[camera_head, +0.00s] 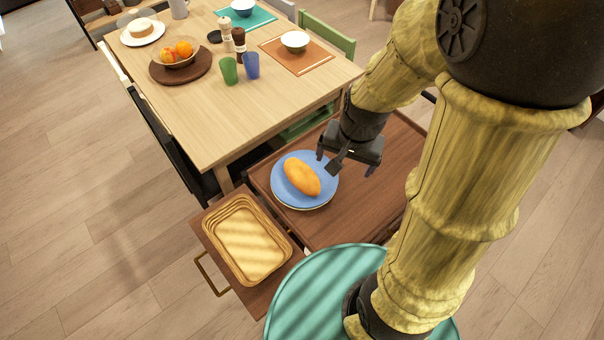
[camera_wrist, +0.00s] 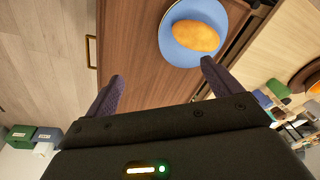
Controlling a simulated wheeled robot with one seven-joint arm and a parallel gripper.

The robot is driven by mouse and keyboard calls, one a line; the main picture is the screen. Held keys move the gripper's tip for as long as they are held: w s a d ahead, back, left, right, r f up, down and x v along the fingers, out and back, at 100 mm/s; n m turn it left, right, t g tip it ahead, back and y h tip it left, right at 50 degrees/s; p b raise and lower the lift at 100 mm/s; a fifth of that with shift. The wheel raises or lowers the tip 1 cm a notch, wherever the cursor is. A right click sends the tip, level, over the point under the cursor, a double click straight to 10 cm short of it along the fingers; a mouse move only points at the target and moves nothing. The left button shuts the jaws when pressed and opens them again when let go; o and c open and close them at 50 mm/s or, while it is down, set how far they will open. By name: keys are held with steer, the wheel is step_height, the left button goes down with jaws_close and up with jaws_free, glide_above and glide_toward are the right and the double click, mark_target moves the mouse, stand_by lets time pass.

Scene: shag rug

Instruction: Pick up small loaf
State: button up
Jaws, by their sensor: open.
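The small loaf (camera_head: 301,177) is golden brown and oval. It lies on a blue plate (camera_head: 325,193), which sits on at least one pale plate on a low brown wooden top. In the wrist view the loaf (camera_wrist: 195,36) lies on the blue plate (camera_wrist: 178,55), beyond the fingertips and toward the right one. My gripper (camera_head: 346,163) is open and empty, to the right of the loaf and apart from it. In the wrist view its two dark fingers (camera_wrist: 162,72) are spread wide with nothing between them.
The dining table (camera_head: 220,124) rises behind, with a fruit bowl (camera_head: 176,62), green and blue cups and place settings. The brown top (camera_head: 361,208) right of the plate is bare.

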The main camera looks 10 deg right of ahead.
steer(key=w+a+f+m+g+p, duration=0.15)
steer(key=w+a+m+p, duration=0.3)
steer(key=m, duration=0.85)
steer(key=m+p, duration=0.3)
steer(key=m, duration=0.8)
glide_above(302, 171)
steer(key=f, duration=0.2)
steer(key=shift+s+r, duration=0.15)
steer(key=shift+r, duration=0.05)
step_height(302, 171, down, 11)
steer(key=shift+f+b, duration=0.1)
steer(key=shift+b, duration=0.45)
steer(key=shift+f, duration=0.5)
steer(key=shift+f, duration=2.6)
